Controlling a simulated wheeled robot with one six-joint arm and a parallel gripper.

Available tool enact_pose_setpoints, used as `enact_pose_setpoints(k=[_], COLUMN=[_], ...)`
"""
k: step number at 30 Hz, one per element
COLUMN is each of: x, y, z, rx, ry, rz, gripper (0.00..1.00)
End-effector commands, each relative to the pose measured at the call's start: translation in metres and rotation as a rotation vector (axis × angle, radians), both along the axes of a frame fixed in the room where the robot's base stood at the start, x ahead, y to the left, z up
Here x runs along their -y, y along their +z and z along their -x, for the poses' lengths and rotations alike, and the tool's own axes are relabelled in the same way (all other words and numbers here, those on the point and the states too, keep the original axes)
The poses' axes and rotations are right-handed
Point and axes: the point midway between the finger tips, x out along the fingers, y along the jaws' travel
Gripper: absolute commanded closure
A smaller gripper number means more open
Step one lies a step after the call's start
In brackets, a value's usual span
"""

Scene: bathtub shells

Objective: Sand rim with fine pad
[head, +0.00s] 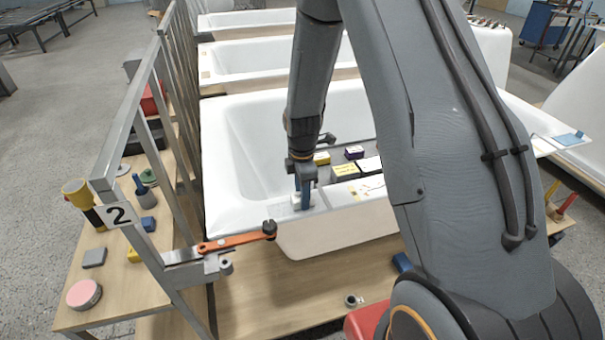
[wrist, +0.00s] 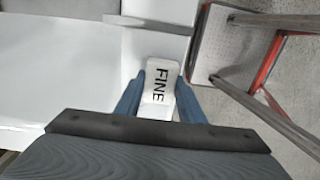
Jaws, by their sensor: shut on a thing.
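My gripper (head: 303,194) is shut on a white pad at the near rim of the nearest white bathtub shell (head: 225,200). In the wrist view the pad (wrist: 160,84) carries the word FINE and sits between the two blue fingers of my gripper (wrist: 158,95). The pad's top faces the wrist camera. The pad appears at the rim, but I cannot tell whether its underside touches it. The pad is small in the head view, and my arm hides the right part of the tub.
An orange-handled clamp (head: 235,241) lies close to the rim's near left corner. A metal frame with a number 2 sign (head: 119,214) stands left. A side bench (head: 130,275) holds a pink disc (head: 84,293), a grey block (head: 94,257) and a yellow-black torch (head: 82,200). More tubs stand behind.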

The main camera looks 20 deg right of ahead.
Motion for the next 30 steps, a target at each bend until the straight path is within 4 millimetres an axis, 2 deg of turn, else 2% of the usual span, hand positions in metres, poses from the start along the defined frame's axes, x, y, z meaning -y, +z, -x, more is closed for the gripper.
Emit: enact_pose_setpoints(k=[1, 18, 22, 30], x=[-0.001, -0.001, -0.001, -0.001], y=[0.018, 0.066, 0.073, 0.073], z=[-0.002, -0.001, -0.001, -0.002], rx=[0.007, 0.006, 0.005, 0.004], ry=[0.001, 0.001, 0.001, 0.001], rz=[0.000, 0.000, 0.000, 0.000], gripper=[0.86, 0.86, 0.86, 0.86])
